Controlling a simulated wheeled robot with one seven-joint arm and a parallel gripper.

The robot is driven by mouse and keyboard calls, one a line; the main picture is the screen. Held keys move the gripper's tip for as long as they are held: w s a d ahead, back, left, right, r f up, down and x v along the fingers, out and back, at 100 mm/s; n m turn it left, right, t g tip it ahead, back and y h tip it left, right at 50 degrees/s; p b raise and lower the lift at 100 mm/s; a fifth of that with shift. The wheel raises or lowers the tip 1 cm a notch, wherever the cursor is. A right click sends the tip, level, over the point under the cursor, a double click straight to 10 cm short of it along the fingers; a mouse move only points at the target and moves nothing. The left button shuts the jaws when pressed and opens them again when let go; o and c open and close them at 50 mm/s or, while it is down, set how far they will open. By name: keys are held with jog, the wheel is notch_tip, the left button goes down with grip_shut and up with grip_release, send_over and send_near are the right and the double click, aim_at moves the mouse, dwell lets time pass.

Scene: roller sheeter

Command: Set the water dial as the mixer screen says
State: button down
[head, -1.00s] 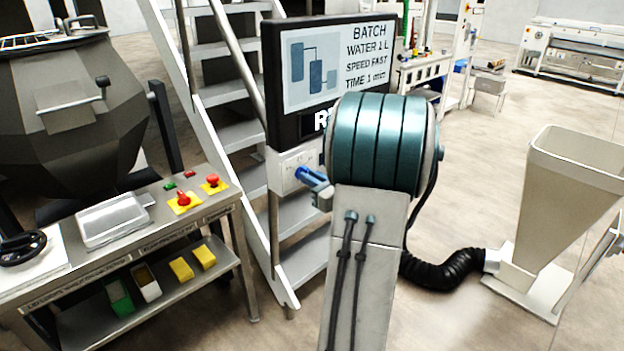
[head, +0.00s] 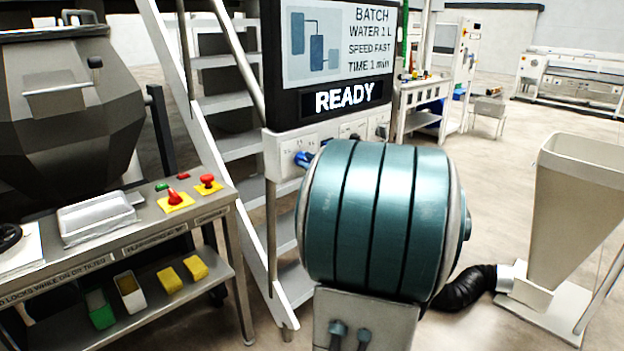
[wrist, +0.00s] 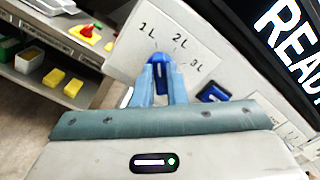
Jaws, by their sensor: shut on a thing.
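The mixer screen (head: 340,50) in the head view reads BATCH, WATER 1 L, SPEED FAST, TIME 1 min, with READY on a strip below. In the wrist view, the blue water dial (wrist: 157,58) sits on a pale panel (wrist: 135,40) marked 1 L, 2 L and 3 L from left to right. My gripper (wrist: 160,75) is shut on the dial, one blue finger on each side. The dial's pointer is hard to make out; the dial seems to face near the middle of the marks. My arm hides most of my gripper in the head view.
A second blue knob (wrist: 213,93) is close to the right of my gripper. A stair (head: 225,110) stands left of the panel. A bench (head: 125,240) with red buttons is at the left. A hopper (head: 575,210) stands at the right, with open floor behind it.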

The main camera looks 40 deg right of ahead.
jog(key=shift+f+n+b, duration=0.1)
jog(key=shift+n+b, duration=0.4)
jog(key=shift+b, duration=0.1)
jog(key=c, duration=1.5)
grip_release()
jog(key=shift+o, duration=0.2)
jog(key=s+d, duration=0.1)
jog(key=s, duration=1.3)
jog(key=shift+p, duration=0.35)
jog(key=shift+w, duration=0.1)
